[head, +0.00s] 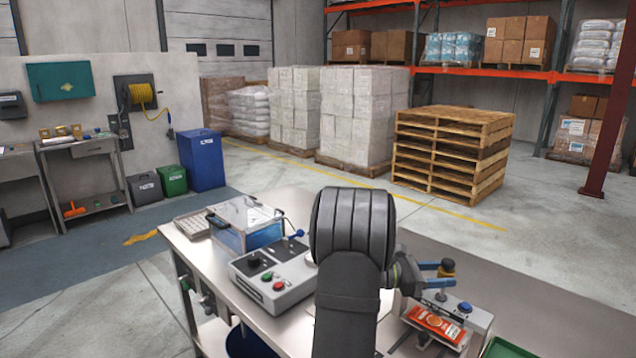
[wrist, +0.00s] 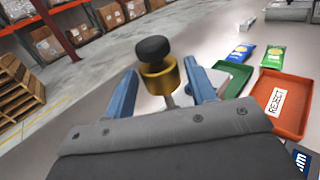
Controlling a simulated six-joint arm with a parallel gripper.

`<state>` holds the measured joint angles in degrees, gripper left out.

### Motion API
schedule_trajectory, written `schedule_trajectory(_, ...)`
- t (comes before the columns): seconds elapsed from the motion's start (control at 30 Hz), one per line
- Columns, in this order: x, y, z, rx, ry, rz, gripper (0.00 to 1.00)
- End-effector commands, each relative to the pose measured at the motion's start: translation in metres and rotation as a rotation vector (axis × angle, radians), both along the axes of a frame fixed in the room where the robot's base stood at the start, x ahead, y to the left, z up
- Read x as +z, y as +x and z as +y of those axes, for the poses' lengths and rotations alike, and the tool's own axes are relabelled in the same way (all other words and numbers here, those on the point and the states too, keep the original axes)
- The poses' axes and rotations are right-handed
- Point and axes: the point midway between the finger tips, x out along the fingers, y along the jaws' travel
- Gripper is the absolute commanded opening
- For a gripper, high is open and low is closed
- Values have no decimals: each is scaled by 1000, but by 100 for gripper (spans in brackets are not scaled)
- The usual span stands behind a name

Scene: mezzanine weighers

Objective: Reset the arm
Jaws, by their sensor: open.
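My gripper (head: 446,274) is at the right side of the steel table, with its two blue fingers apart. In the wrist view, my gripper (wrist: 161,72) has a brass knob with a black cap (wrist: 158,62) between its fingers. The knob stands on a thin metal stem. The same knob (head: 446,267) shows at the fingertips in the head view. My arm hides part of the table's middle.
A control box (head: 276,277) with buttons and a clear-lidded case (head: 244,222) stand left of my arm. An orange packet (head: 436,324) lies below my gripper. The wrist view shows a red REJECT tray (wrist: 283,103), a green tray (wrist: 224,78) and two packets.

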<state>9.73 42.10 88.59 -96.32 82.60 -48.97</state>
Motion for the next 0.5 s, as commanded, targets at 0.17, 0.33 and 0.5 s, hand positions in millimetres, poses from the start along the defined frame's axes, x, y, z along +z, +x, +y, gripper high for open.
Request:
schedule_trajectory(0.17, 1, 1, 39, 5, -1, 0, 51)
schedule_trajectory(0.33, 1, 1, 73, 5, -1, -1, 51)
schedule_trajectory(0.5, 1, 1, 107, 4, -1, -1, 51)
